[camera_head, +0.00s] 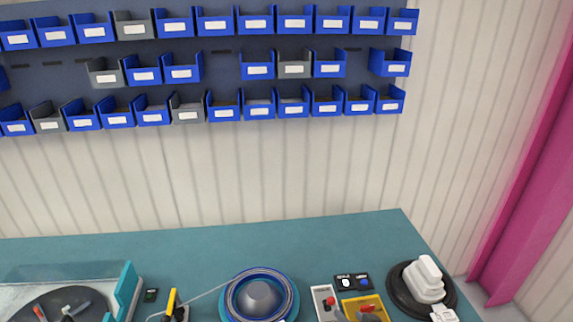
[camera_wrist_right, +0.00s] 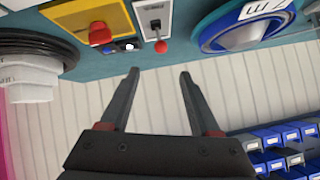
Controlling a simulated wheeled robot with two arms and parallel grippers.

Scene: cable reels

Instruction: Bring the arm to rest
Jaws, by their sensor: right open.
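In the right wrist view my right gripper (camera_wrist_right: 160,72) is open, with two dark fingers apart and nothing between them. Its fingers point toward the bench edge with the control boxes. I cannot clearly pick out this gripper in the head view; red and dark shapes at its bottom edge are cut off. My left gripper is not clearly seen in either view.
The teal bench (camera_head: 200,255) carries a blue cable reel (camera_head: 258,295), a yellow box (camera_head: 365,303), a grey switch box (camera_wrist_right: 155,18), a white stack on a black coil (camera_head: 425,280) and a tray (camera_head: 125,290). Blue bins (camera_head: 215,22) hang on the wall.

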